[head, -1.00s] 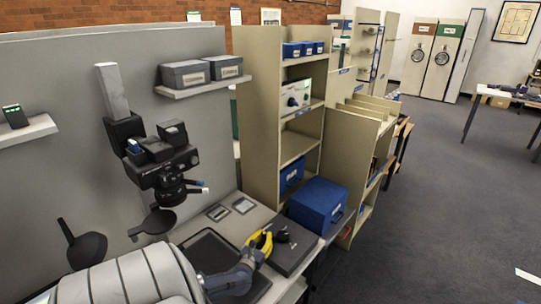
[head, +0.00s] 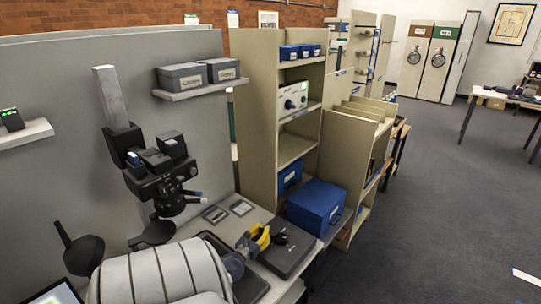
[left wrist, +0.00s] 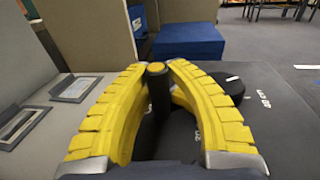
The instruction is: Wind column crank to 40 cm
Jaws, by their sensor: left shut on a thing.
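My left gripper (head: 258,238) has yellow ribbed fingers and sits at the near left side of a dark grey box (head: 287,255). In the left wrist view its fingers (left wrist: 158,85) curve around a black upright post with a yellow top (left wrist: 157,68), which looks like the crank handle, and are shut on it. The post's lower part is partly hidden between the fingers. A grey slanted column (head: 111,98) carries a black camera assembly (head: 160,180) at the left. I cannot read a height scale. My right gripper is not in view.
A round black knob (left wrist: 231,88) stands on the box close to the right finger. Two small framed plates (left wrist: 75,89) lie left of the gripper. A blue box (head: 316,206) and a tall beige shelf (head: 257,130) stand behind. Grey floor (head: 440,200) is open at right.

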